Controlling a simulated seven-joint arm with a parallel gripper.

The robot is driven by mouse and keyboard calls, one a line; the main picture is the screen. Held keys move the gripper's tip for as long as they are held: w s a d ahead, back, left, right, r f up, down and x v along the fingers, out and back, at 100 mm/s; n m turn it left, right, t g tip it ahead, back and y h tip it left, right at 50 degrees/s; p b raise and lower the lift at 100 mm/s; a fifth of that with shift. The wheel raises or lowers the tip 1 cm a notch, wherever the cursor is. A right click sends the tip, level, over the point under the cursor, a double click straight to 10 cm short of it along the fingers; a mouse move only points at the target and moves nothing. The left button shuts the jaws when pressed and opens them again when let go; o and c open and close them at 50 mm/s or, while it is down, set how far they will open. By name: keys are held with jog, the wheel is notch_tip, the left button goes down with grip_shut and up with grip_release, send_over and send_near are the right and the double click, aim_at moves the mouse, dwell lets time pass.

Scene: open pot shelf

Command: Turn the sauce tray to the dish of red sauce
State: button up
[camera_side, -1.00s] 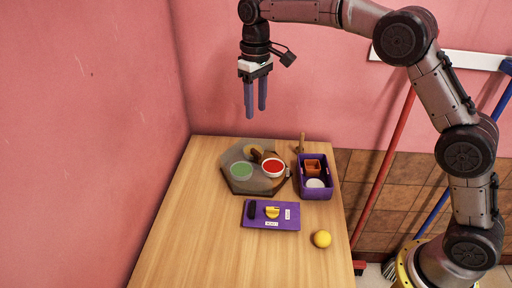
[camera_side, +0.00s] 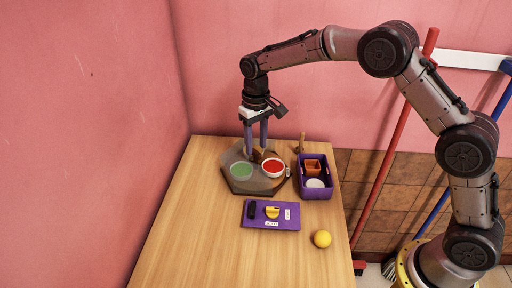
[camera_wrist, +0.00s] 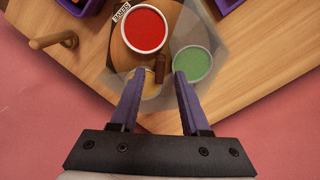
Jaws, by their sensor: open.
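The sauce tray (camera_side: 240,186) lies on the table near its back left, a grey, see-through, many-sided plate with brown wood showing at its middle. The dish of red sauce (camera_side: 273,168) is on its right side and the green dish (camera_side: 241,171) on its left. In the wrist view the red dish (camera_wrist: 144,30) is above and the green dish (camera_wrist: 192,63) to the right. A brown upright handle (camera_wrist: 160,68) is near the tray's middle. My gripper (camera_side: 257,150) is open, pointing down, with fingertips either side of the handle; contact is unclear. A yellowish dish is mostly hidden behind my fingers.
A purple box (camera_side: 328,190) with an orange pot (camera_side: 312,166) stands right of the tray. A purple panel (camera_side: 255,224) with a yellow knob (camera_side: 272,212) and a yellow ball (camera_side: 322,239) are in front. A wooden peg (camera_wrist: 52,41) stands beside the tray. The table's front left is clear.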

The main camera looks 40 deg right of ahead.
jog(key=shift+f, duration=0.95)
grip_shut()
jog(key=shift+r, duration=0.1)
dwell(0.7)
